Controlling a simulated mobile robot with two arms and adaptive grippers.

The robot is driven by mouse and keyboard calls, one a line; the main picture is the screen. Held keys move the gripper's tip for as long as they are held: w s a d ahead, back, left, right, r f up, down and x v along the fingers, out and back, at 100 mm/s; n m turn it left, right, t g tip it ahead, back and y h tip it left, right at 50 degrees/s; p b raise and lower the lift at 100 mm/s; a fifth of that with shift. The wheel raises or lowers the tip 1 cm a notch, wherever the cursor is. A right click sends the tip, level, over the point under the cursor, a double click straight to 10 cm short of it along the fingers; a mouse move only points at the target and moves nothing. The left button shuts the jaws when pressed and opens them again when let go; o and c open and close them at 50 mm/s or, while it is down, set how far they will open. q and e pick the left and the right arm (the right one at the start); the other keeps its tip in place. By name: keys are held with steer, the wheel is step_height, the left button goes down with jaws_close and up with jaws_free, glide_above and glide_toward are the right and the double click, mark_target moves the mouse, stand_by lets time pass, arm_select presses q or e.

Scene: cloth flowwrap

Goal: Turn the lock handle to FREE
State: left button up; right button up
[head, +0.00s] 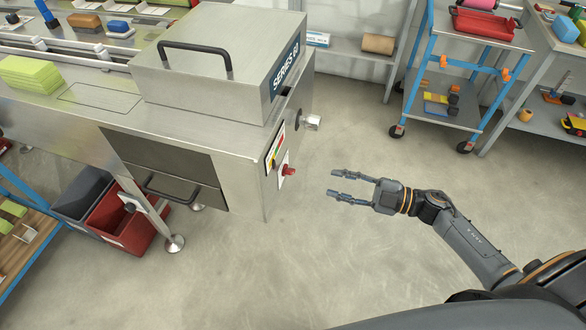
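The steel machine marked SERIES 60 (283,68) stands at the left. On its right end face is a small red handle or knob (289,170) on a white plate. Above it is a label with red, yellow and green bands (275,148). A silver knob-like fitting (313,122) sticks out further back on the same face. I cannot tell for sure which one is the lock handle, and no FREE marking is readable. My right gripper (334,183) is open and empty, pointing left, a short way right of the red part and apart from it. My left gripper is out of view.
The machine's hood has a black bar handle (194,52), and a drawer front below has another (170,190). Red (120,222) and grey bins stand underneath. A blue-framed cart (432,62) stands at the back right. The floor around my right gripper is clear.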

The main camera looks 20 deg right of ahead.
mark_target(294, 172)
steer(key=p+x, duration=0.1)
steer(key=x, duration=0.9)
steer(key=shift+w+d, duration=0.1)
steer(key=shift+w, duration=0.05)
steer(key=shift+w+a, duration=0.3)
steer(key=shift+a, duration=0.15)
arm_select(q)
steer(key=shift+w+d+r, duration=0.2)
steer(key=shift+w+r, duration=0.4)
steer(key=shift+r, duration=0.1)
arm_select(e)
steer(key=shift+f, duration=0.1)
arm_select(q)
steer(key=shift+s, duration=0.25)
arm_select(e)
jaws_close()
